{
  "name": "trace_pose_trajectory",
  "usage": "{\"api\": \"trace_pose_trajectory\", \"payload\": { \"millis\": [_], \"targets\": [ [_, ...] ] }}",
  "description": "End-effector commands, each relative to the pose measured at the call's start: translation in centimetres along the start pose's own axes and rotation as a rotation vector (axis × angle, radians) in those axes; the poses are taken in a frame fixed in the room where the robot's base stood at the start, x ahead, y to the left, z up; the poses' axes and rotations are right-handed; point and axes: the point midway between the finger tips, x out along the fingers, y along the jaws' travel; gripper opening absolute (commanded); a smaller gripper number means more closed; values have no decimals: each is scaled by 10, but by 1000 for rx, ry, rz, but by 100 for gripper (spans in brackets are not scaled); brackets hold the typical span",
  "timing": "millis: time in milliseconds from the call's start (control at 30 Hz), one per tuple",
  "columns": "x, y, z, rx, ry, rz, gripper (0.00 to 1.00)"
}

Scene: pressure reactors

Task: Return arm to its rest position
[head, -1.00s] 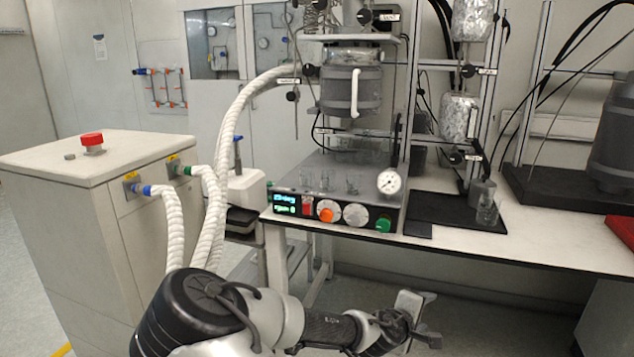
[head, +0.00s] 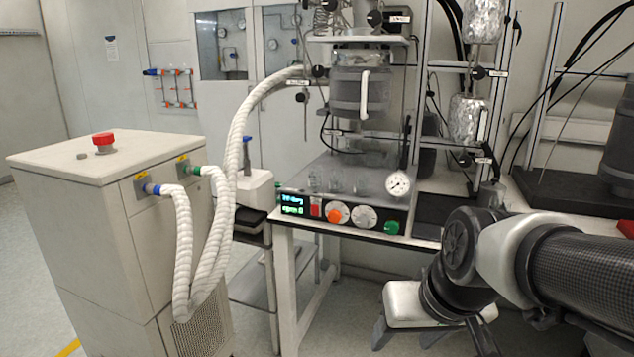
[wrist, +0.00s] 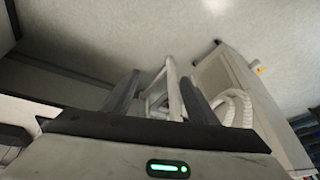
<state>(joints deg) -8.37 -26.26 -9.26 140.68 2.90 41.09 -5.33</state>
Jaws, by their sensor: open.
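My gripper (head: 430,336) hangs at the lower right of the head view, in front of the bench's front edge. My arm comes in from the right edge and bends at a dark joint above the gripper. The fingers point down towards the floor. In the wrist view, the two grey fingers of my gripper (wrist: 158,92) stand apart with nothing held between them. A pale frame and the ribbed hose show beyond them.
The bench (head: 285,217) carries a reactor (head: 362,92) and a control panel with a green button (head: 391,228) close behind my arm. The white cabinet (head: 85,220) with thick white hoses (head: 183,250) stands at left. Floor shows between cabinet and bench.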

Motion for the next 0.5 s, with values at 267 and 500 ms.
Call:
{"api": "trace_pose_trajectory", "payload": {
  "millis": [267, 500],
  "targets": [
    [-56, 1, 30, 19, 61, 77, 53],
    [-106, -2, 20, 24, 65, 101, 53]
  ]
}}
